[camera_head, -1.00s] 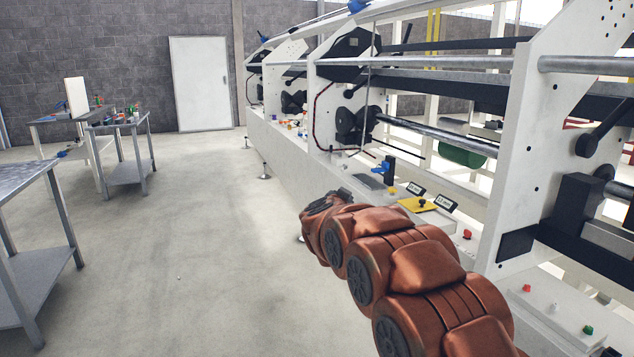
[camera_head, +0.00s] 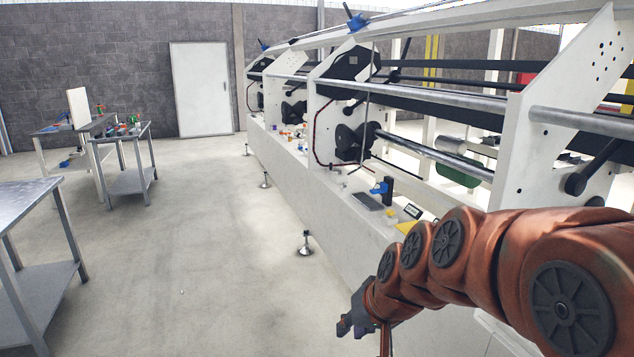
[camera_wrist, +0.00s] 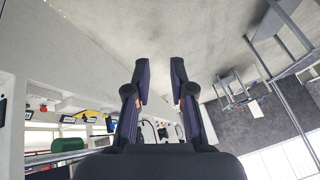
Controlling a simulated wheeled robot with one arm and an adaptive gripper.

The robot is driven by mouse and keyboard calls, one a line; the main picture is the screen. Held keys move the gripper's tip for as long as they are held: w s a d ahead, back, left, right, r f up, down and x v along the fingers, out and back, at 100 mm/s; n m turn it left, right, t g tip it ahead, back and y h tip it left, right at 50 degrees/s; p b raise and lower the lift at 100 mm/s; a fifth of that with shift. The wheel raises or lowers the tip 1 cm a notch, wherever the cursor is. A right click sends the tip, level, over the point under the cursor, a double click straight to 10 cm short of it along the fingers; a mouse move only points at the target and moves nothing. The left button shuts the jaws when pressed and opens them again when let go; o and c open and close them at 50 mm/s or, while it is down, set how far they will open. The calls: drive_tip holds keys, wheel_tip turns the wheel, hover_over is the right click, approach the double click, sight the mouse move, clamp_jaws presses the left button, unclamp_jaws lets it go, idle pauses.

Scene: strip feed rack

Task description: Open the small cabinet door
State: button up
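My gripper (camera_head: 352,322) hangs low in front of the long white machine (camera_head: 335,215) in the head view, over the floor. In the wrist view my gripper (camera_wrist: 160,75) is open, with its two dark fingers apart and nothing between them. No small cabinet door is clearly visible. Part of the machine's pale lower front (camera_head: 475,335) shows below my arm with faint seams; I cannot tell whether this is the door. My arm hides much of that side.
Levelling feet (camera_head: 305,243) stick out at the machine's base. Metal tables (camera_head: 38,270) stand at left, and a white room door (camera_head: 201,88) is in the far wall. The floor between the tables and the machine is clear. Small controls line the machine's ledge.

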drive_tip(key=s+d+g+h+p, duration=0.1)
drive_tip(key=s+d+g, duration=0.1)
drive_tip(key=s, duration=0.6)
drive_tip(key=s+d+g+h+p, duration=0.1)
drive_tip(key=s+d+g+p, duration=0.1)
drive_tip(key=s+d, duration=0.3)
drive_tip(key=s+d+g+h+p, duration=0.1)
drive_tip(key=s+d, duration=0.3)
drive_tip(key=s, duration=0.9)
drive_tip(key=shift+s+d+f+m+g+p, duration=0.25)
drive_tip(key=shift+f+m+g+p, duration=0.1)
drive_tip(key=shift+g, duration=0.45)
drive_tip(key=shift+c, duration=0.3)
drive_tip(key=shift+s+d+h, duration=0.1)
drive_tip(key=shift+s+h, duration=0.2)
drive_tip(key=shift+c, duration=0.8)
clamp_jaws()
drive_tip(key=shift+s, duration=0.1)
